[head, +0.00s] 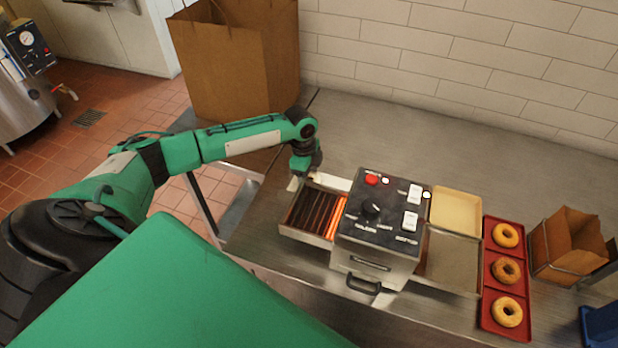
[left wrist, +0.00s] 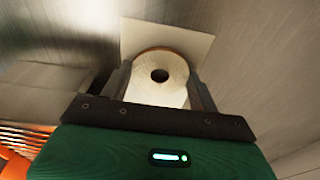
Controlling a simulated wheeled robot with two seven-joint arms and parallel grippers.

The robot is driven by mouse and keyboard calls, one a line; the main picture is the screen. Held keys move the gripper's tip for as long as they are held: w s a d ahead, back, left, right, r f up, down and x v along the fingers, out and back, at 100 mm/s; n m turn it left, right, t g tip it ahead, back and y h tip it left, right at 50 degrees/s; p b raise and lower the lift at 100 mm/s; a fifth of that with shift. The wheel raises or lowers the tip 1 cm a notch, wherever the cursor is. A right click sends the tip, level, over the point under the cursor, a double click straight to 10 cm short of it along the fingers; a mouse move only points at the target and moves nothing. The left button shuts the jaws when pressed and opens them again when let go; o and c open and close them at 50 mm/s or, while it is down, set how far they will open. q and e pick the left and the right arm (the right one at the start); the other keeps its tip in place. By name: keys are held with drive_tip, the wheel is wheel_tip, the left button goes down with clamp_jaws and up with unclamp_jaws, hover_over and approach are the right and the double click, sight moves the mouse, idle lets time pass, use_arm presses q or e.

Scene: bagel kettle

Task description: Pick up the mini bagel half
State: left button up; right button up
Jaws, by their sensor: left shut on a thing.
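The mini bagel half (left wrist: 160,92) is pale with a round hole, cut face toward the camera, in the left wrist view. My left gripper (left wrist: 157,82) is shut on it, one finger at each side. In the head view, my left gripper (head: 303,173) is at the left end of the conveyor toaster, beside its slatted infeed; the bagel half is hard to make out there. A pale flat sheet (left wrist: 190,42) lies behind the bagel half; I cannot tell whether they touch. My right gripper is in neither view.
The toaster (head: 378,225) has a glowing conveyor (head: 314,212) on its left. A red tray (head: 503,247) with three whole bagels stands right, beside a brown paper bag in a wire holder (head: 566,246). A large paper bag (head: 230,62) stands behind my arm. The rear counter is clear.

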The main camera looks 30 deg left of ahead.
use_arm(q)
wheel_tip(320, 180, up, 20)
drive_tip(key=b, duration=0.4)
